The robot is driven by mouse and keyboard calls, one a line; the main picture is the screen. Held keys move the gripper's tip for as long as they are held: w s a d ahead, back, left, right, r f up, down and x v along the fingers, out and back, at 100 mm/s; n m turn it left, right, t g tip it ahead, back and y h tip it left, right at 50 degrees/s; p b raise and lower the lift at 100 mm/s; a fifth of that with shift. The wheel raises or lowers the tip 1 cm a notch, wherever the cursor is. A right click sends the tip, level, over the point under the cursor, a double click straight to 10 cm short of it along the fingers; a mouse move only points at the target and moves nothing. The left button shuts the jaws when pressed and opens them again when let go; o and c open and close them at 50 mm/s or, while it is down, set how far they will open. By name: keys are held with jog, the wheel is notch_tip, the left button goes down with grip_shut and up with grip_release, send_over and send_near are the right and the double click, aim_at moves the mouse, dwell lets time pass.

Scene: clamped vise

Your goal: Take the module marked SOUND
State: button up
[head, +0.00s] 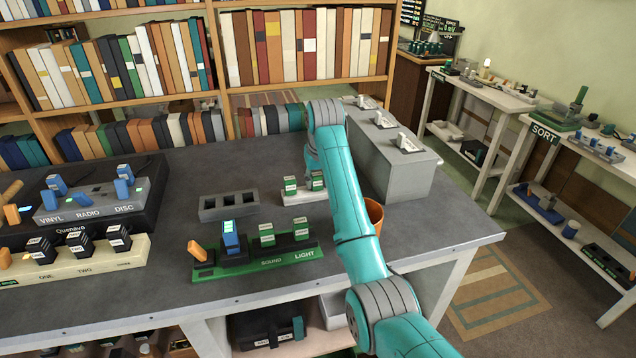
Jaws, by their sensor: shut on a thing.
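A green board (285,266) printed SOUND and LIGHT lies near the table's front edge. Two more modules with pale labels, one left (290,187) and one right (317,181), stand on a white rack (297,198) behind, partly covered by my arm. The small labels on the modules are too small to read, so I cannot tell which is marked SOUND. My gripper is hidden behind my teal arm.
An empty grey slotted block (228,205) lies left of the white rack. A large grey box (405,170) with several small labelled pieces stands right of my arm, and an orange cup (374,214) beside it.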

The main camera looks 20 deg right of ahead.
jog(key=shift+r, duration=0.1)
jog(key=shift+r, duration=3.4)
